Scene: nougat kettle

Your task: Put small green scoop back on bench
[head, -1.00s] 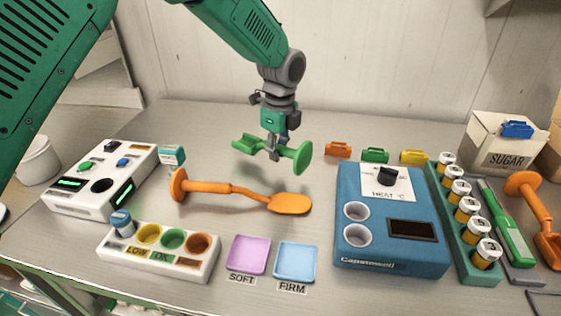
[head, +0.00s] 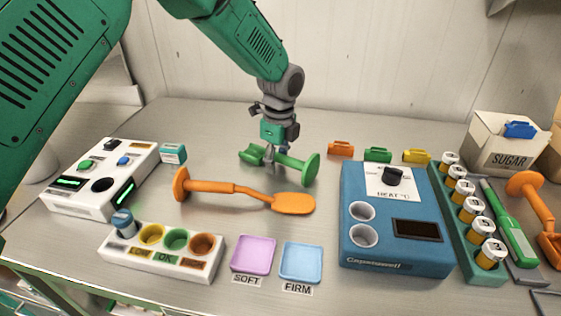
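The small green scoop (head: 292,164) is at the middle of the bench (head: 330,200), behind the orange paddle-like tool. Its round end faces right and its scoop end faces left. My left gripper (head: 269,153) comes down from above and is shut on the scoop's handle. The scoop is low, at or just above the bench top; I cannot tell if it touches. My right gripper is out of view.
The long orange tool (head: 240,191) lies just in front of the scoop. A blue heater box (head: 390,250) stands to the right, with orange, green and yellow clips (head: 378,155) behind it. A white device (head: 80,200) stands at left. Bench behind the scoop is clear.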

